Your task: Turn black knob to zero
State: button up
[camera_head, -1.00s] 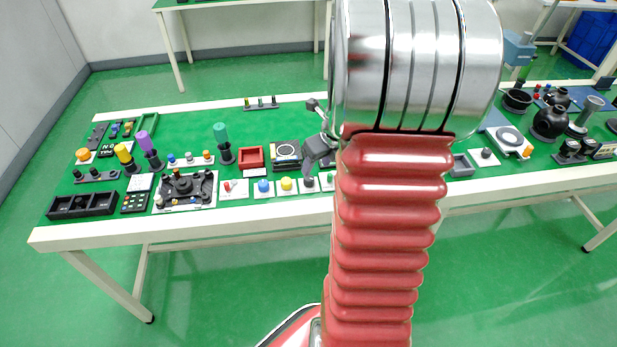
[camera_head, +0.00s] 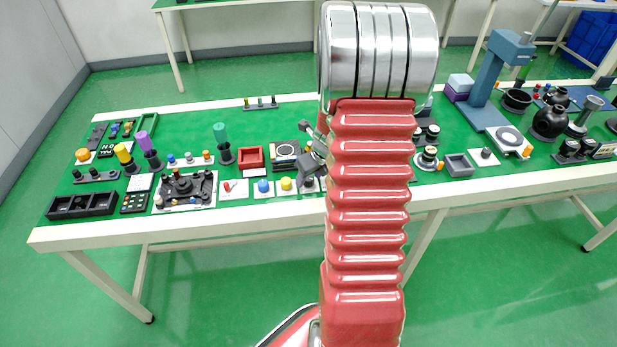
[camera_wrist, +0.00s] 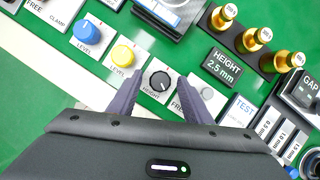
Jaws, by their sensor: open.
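The black knob (camera_wrist: 160,82) shows in the wrist view on a small white plate marked HEIGHT, with a light pointer mark on its face. My gripper (camera_wrist: 158,86) is open, with one dark finger to the left of the knob and the other to the right. I cannot tell whether the fingers touch it. In the head view my gripper (camera_head: 313,165) is low over the table's front part, partly behind my red arm. The knob (camera_head: 308,182) shows there as a small dark spot just below the gripper. A sign (camera_wrist: 222,66) reads HEIGHT 2.5 mm.
A yellow knob (camera_wrist: 122,56) and a blue knob (camera_wrist: 87,31), both marked LEVEL, stand left of the black knob. Several brass cylinders (camera_wrist: 247,39) stand behind it. A TEST panel (camera_wrist: 240,110) lies to the right. Bare green surface (camera_wrist: 40,80) shows at left.

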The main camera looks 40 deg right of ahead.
jog(key=c, duration=1.1)
jog(key=shift+o, duration=0.2)
jog(key=shift+a, duration=0.2)
jog(key=shift+d, duration=0.1)
